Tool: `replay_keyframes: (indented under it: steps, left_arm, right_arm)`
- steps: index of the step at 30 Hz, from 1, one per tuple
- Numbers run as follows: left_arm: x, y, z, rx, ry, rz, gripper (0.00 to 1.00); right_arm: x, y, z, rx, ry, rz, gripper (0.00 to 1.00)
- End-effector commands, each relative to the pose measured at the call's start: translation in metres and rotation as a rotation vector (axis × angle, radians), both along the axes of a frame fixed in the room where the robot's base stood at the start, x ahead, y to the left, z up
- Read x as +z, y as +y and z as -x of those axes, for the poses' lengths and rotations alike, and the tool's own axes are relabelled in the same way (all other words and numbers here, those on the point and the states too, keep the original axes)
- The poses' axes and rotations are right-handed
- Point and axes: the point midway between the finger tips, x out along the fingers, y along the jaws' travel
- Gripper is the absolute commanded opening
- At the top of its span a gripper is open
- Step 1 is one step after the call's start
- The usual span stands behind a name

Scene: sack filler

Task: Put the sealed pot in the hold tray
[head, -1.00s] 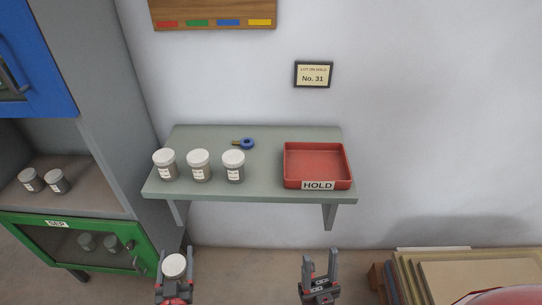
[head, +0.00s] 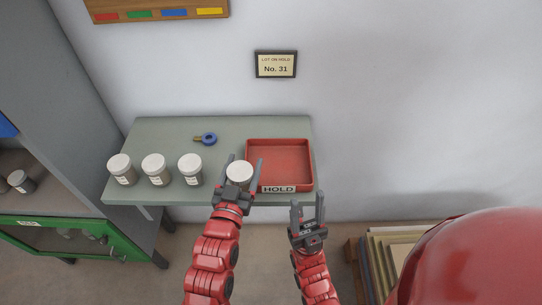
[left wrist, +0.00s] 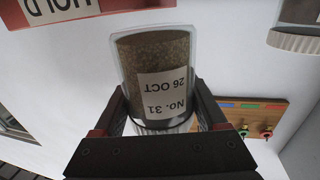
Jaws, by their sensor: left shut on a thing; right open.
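My left gripper (head: 241,174) is shut on a white-lidded pot (head: 239,171), just left of the red hold tray (head: 280,144) and over the shelf's front part. In the left wrist view the pot (left wrist: 158,62) is clear, filled with brown grains, and its label reads "No. 31, 26 OCT". The tray, marked "HOLD", looks empty; part of its left wall is behind my gripper. The tray's underside corner also shows in the left wrist view (left wrist: 120,5). My right gripper (head: 308,211) is open and empty, in front of and below the shelf.
Three more white-lidded pots (head: 155,168) stand in a row on the shelf's left side. A blue ring-shaped thing (head: 208,139) lies behind them. A wall sign (head: 275,65) reads "No. 31". A cabinet with a green door (head: 50,238) stands left; a stack of boards (head: 395,250) is lower right.

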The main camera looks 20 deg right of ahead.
Motion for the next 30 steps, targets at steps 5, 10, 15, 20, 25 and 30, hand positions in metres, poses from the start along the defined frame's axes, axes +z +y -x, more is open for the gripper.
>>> replay_keyframes:
  steps: [5, 10, 15, 20, 25, 30]
  left_arm:
    - [0.004, -0.038, -0.024, -0.002, 0.001, 0.000, 0.17]
    - [-0.002, -0.064, -0.042, 0.000, 0.002, -0.002, 0.17]
    - [-0.007, -0.075, -0.051, 0.002, 0.004, -0.002, 0.17]
    - [-0.007, -0.082, -0.054, 0.001, 0.002, -0.003, 0.17]
    - [-0.029, -0.081, -0.054, 0.001, 0.004, -0.005, 0.17]
    - [-0.043, -0.081, -0.054, 0.001, 0.000, -0.004, 0.17]
  right_arm:
    - [0.024, 0.000, 0.000, 0.000, -0.002, 0.000, 0.50]
    - [0.034, 0.000, 0.000, 0.000, -0.002, 0.000, 0.50]
    - [0.037, 0.000, 0.000, 0.000, -0.002, 0.000, 0.50]
    - [0.041, 0.000, 0.000, 0.000, -0.002, 0.000, 0.50]
    - [0.054, 0.000, 0.000, 0.000, -0.002, 0.000, 0.50]
    - [0.057, 0.000, 0.000, 0.000, -0.001, 0.000, 0.50]
